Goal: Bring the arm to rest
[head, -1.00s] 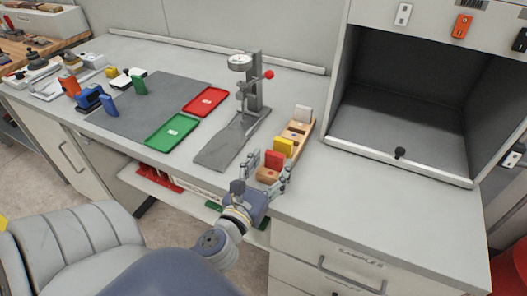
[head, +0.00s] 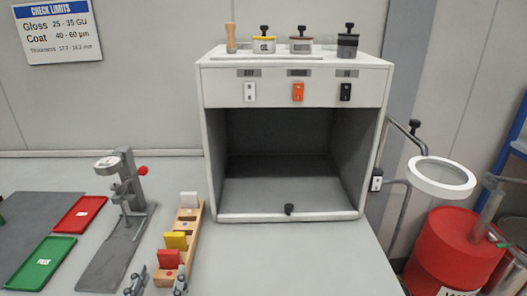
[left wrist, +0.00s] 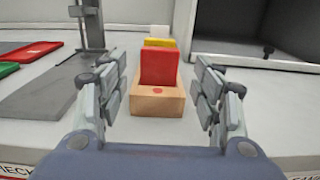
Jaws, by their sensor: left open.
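My left gripper (head: 158,284) is at the bottom edge of the head view, at the near end of a wooden rack (head: 192,237). In the left wrist view its fingers (left wrist: 163,97) are spread apart on both sides of the near end of the rack (left wrist: 150,103), with nothing held between them. A red block (head: 168,259) stands in the rack's near slot and shows large in the left wrist view (left wrist: 159,68). A yellow block (head: 176,240) and a white block (head: 189,198) stand farther back. My right gripper is not in view.
A gauge stand (head: 127,190) stands left of the rack, with a red tray (head: 80,214) and a green tray (head: 40,262) farther left. An open cabinet (head: 293,215) stands behind on the right. The bench right of the rack is bare. A red drum (head: 453,250) is far right.

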